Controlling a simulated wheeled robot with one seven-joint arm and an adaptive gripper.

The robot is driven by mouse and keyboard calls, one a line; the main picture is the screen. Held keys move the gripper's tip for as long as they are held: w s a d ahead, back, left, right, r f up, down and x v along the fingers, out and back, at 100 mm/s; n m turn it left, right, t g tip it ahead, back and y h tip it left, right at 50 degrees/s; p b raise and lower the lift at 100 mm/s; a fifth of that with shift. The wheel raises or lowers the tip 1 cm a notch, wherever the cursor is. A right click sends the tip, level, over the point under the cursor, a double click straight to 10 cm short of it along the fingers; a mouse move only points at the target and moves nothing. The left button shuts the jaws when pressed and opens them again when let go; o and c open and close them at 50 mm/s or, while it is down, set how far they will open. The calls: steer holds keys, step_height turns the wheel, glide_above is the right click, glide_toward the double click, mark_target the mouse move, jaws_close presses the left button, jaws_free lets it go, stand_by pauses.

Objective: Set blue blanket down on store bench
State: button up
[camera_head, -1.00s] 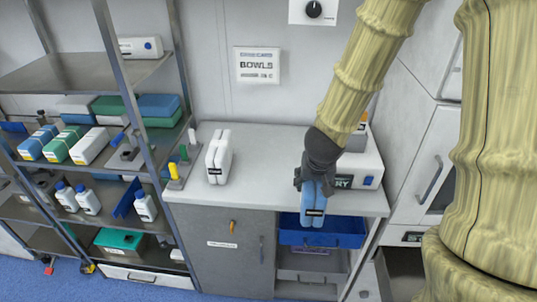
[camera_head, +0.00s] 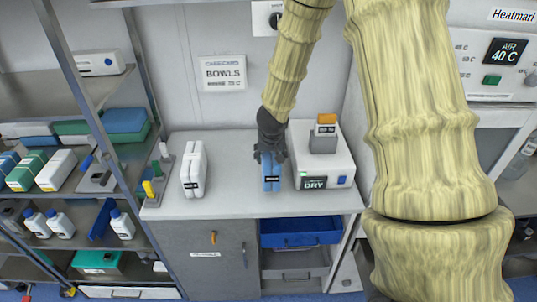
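The blue blanket (camera_head: 271,180) is a small folded blue bundle with a dark label on its front. It stands upright at the bench, between a white bundle and the DRY device. My dark gripper (camera_head: 270,156) is over its top, with fingers on both sides, and looks closed on it. The store bench (camera_head: 228,196) has a pale grey top. The blanket's lower end appears at or just above the bench top; I cannot tell whether it touches.
A white bundle (camera_head: 193,170) stands to the left on the bench. The white DRY device (camera_head: 322,165) stands close on the right. A blue drawer (camera_head: 300,233) is below the bench front. Shelves with boxes and bottles (camera_head: 122,223) are at the left. Bare bench lies between the bundles.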

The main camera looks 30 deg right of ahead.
mark_target(271, 161)
steer(key=shift+w+d+f+p, duration=0.1)
steer(key=shift+w+d+p, duration=0.15)
steer(key=shift+w, duration=0.35)
steer(key=shift+w+d+f+p, duration=0.1)
steer(key=shift+w+d, duration=0.1)
steer(key=shift+w, duration=0.4)
steer(key=shift+f, duration=1.7)
steer(key=o, duration=1.4)
steer(key=shift+o, duration=0.2)
steer(key=shift+p+v, duration=0.4)
steer(key=shift+v, duration=5.65)
